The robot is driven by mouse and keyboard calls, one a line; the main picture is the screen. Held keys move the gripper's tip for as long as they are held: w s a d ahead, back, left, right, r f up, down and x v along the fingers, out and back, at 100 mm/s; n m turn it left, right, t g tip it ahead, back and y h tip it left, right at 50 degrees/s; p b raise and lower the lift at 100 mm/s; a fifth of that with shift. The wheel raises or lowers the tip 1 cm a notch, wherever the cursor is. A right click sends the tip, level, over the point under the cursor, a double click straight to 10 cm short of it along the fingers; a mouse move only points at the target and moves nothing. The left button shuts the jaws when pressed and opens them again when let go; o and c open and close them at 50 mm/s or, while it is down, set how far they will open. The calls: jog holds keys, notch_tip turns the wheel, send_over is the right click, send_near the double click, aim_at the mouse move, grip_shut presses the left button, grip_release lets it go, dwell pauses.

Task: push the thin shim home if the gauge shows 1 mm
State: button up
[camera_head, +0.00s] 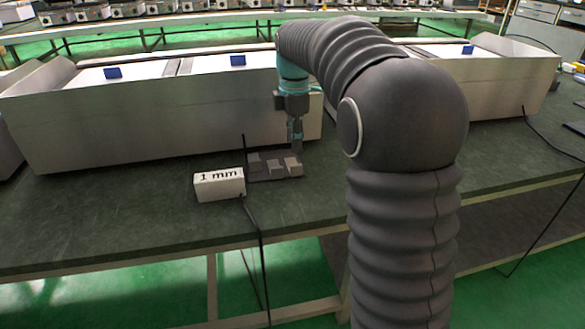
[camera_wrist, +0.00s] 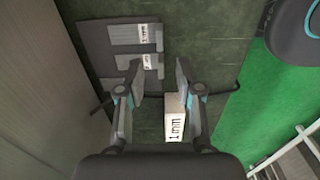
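The gauge (camera_head: 219,184) is a white block reading "1 mm" on the dark green bench. It also shows in the wrist view (camera_wrist: 174,118), below the fingertips. A dark holder (camera_head: 262,178) with several grey pieces (camera_head: 275,168) sits to the gauge's right. In the wrist view the holder (camera_wrist: 95,40) is at upper left, with a grey piece (camera_wrist: 122,33) bearing a white label that appears to read "1 mm". Which piece is the thin shim I cannot tell surely. My gripper (camera_wrist: 158,78) is open and empty, above the bench beside the holder. In the head view my gripper (camera_head: 296,140) is behind the pieces.
Long pale metal housings (camera_head: 150,120) stand along the back of the bench (camera_head: 110,220). A black cable (camera_head: 258,225) runs from the gauge over the front edge. The bench left of the gauge is clear. My arm hides part of the right side.

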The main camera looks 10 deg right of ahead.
aim_at(295, 165)
notch_tip(295, 165, down, 9)
jog(key=shift+r+b, duration=0.2)
jog(key=shift+b, duration=0.15)
grip_shut()
